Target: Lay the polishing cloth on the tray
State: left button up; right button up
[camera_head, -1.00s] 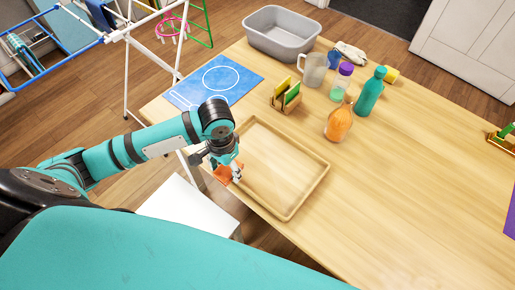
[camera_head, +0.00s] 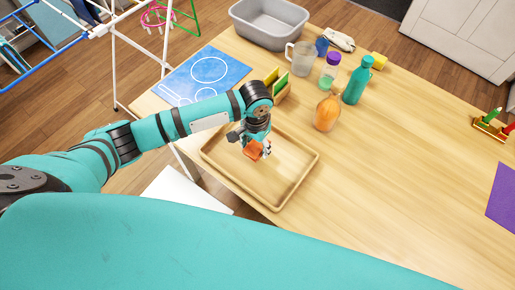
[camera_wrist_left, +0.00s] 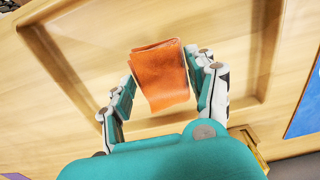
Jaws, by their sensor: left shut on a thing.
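The polishing cloth is a small folded orange cloth (camera_head: 252,150). It also shows between the fingers in the left wrist view (camera_wrist_left: 160,76). My left gripper (camera_head: 259,148) is shut on the cloth and holds it over the wooden tray (camera_head: 288,191). In the left wrist view the tray's floor and raised rim (camera_wrist_left: 266,50) show behind the cloth. I cannot tell whether the cloth touches the tray floor. The rest of the tray is empty. My right gripper is not in view.
A sponge holder (camera_head: 283,94), an orange bottle (camera_head: 327,112), a teal bottle (camera_head: 357,82), a clear jug (camera_head: 299,55) and a grey basin (camera_head: 269,22) stand behind the tray. A blue mat (camera_head: 205,77) lies at the left. The table right of the tray is clear.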

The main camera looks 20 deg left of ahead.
aim_at(257, 146)
pick_arm(q)
jog(key=f, duration=0.3)
jog(key=shift+w+d+f+p, duration=0.1)
jog(key=shift+d+p, duration=0.1)
jog(key=shift+p, duration=0.1)
jog(key=shift+f, duration=0.15)
jog(key=o, duration=1)
jog(key=shift+f, duration=0.15)
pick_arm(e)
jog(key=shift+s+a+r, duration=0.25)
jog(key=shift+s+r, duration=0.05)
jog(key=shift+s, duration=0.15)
pick_arm(q)
notch_tip(257, 146, up, 12)
jog(key=shift+r, duration=0.15)
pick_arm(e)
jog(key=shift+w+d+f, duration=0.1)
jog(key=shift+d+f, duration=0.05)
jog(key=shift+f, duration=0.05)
